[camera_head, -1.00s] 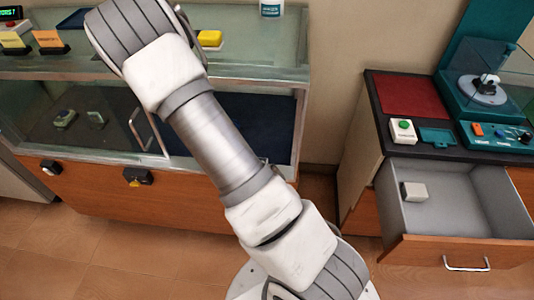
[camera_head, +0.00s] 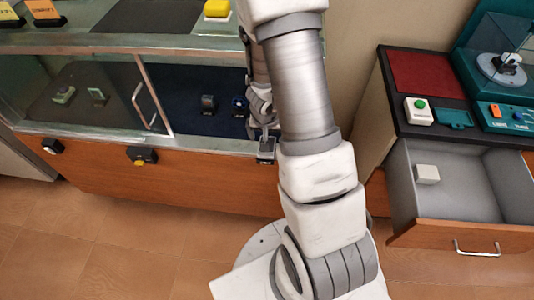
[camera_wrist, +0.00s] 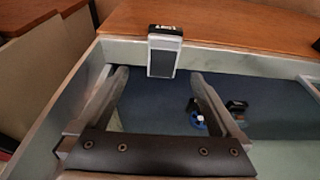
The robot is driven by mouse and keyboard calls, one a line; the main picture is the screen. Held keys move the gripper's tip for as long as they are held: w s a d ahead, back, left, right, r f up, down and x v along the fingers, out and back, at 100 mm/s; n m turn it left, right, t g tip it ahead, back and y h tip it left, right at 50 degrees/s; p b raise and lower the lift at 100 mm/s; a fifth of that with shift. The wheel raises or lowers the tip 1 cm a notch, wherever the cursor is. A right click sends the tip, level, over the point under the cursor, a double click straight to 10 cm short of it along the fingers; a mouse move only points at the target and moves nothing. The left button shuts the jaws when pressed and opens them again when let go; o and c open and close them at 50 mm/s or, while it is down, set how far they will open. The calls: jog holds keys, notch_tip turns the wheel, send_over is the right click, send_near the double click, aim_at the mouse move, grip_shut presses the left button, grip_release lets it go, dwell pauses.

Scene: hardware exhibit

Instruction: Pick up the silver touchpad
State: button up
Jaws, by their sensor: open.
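The silver touchpad (camera_wrist: 162,60) is a small silver plate with a dark face, at the front edge of the display case, with a black block at its outer end. In the head view the touchpad (camera_head: 266,148) shows small, just below my gripper (camera_head: 264,132). In the wrist view my gripper (camera_wrist: 160,76) is open and empty. Its two fingers point towards the touchpad, one to each side of its line, with the touchpad beyond the tips. I cannot tell the exact gap.
Inside the case (camera_head: 200,143), a dark item (camera_head: 208,103) and a blue item (camera_head: 239,104) stand near my gripper. A sliding glass door with a handle (camera_head: 142,104) is at left. An open drawer (camera_head: 460,233) juts out at right.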

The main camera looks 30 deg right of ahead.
aim_at(263, 158)
jog(key=b+x, duration=0.2)
jog(key=x, duration=0.2)
jog(key=shift+w+b+x, duration=0.2)
jog(key=shift+b+x, duration=0.7)
jog(key=shift+x, duration=0.5)
jog(key=shift+w+b+x, duration=0.15)
jog(key=shift+b+x, duration=0.75)
jog(key=shift+x, duration=0.5)
jog(key=shift+r, duration=0.1)
jog(key=c, duration=1.4)
